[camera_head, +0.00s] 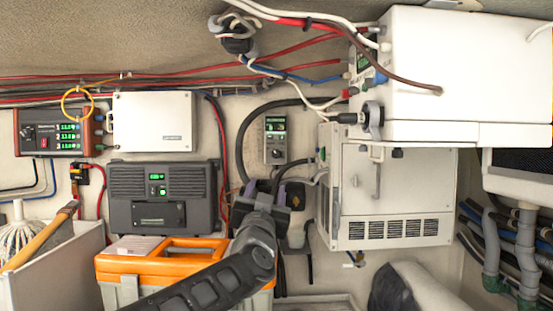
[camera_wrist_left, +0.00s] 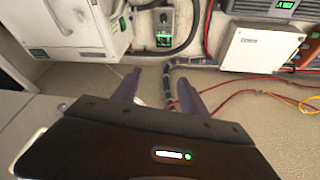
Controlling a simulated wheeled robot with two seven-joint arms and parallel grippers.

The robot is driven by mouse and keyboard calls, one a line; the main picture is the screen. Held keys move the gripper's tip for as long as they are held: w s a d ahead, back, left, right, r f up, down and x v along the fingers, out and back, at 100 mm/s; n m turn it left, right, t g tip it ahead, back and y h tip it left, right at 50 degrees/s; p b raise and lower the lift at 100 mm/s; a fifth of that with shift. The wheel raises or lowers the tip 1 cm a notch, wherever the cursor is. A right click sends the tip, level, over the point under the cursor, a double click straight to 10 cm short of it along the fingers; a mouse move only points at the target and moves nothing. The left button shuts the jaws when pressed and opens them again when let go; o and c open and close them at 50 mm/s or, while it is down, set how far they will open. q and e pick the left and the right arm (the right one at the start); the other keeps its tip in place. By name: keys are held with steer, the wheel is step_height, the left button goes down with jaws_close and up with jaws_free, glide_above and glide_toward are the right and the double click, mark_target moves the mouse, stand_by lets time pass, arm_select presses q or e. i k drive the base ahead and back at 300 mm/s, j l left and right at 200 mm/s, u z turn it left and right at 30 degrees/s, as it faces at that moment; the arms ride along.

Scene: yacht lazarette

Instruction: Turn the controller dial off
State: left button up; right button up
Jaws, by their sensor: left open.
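The controller (camera_head: 275,140) is a small grey box on the back wall with a lit green display (camera_head: 275,124) and a small round dial (camera_head: 276,154) below it. In the left wrist view the controller (camera_wrist_left: 163,29) appears upside down at the top, its dial (camera_wrist_left: 163,17) above the display. The dial's exact setting is too small to read. My left gripper (camera_head: 268,186) is just below the controller in the head view, apart from it. In the left wrist view its two purple fingers (camera_wrist_left: 157,80) are spread and empty.
A white cabinet (camera_head: 390,190) stands close to the right of the controller. A dark charger unit (camera_head: 160,197) and a white box (camera_head: 154,121) are on the wall to the left. Black cables (camera_head: 243,140) loop around the controller's left side. An orange-lidded toolbox (camera_head: 190,245) sits below.

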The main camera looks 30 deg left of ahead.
mark_target(275, 154)
steer(key=i+j, duration=0.9)
steer(key=i, duration=0.1)
